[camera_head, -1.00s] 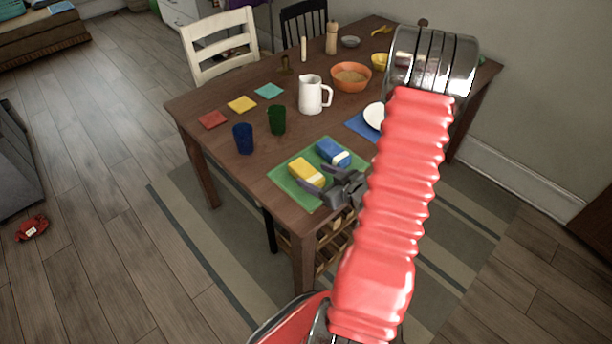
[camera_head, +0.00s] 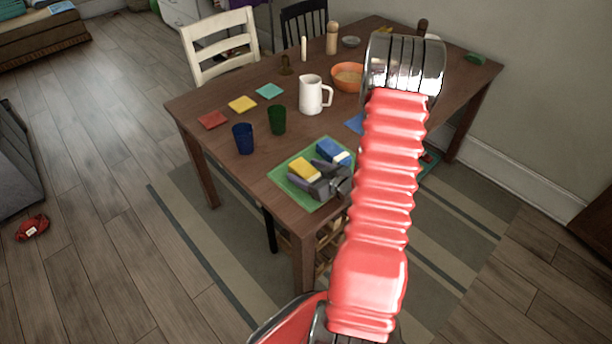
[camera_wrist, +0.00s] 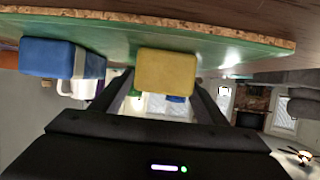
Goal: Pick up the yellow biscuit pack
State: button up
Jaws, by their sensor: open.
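The yellow biscuit pack (camera_head: 304,169) lies on the green mat (camera_head: 296,205) near the front corner of the wooden table, next to the blue pack (camera_head: 333,150). My gripper (camera_head: 318,176) is open at the pack, low over the mat. In the wrist view the yellow pack (camera_wrist: 166,70) is in the middle, with one finger to each side of its lower part. The blue pack (camera_wrist: 48,58) is left of it there, apart from the left finger. Whether the fingers touch the yellow pack cannot be told.
A dark blue cup (camera_head: 243,139) and a green cup (camera_head: 277,120) stand left of the mat. A white pitcher (camera_head: 311,94) and an orange bowl (camera_head: 346,77) stand farther back. The table (camera_head: 222,139) is bare between the cups and the mat.

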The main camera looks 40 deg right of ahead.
aim_at(307, 171)
jog(key=shift+c, duration=0.7)
jog(key=c, duration=1.1)
jog(key=shift+r, duration=0.1)
jog(key=shift+r, duration=4.95)
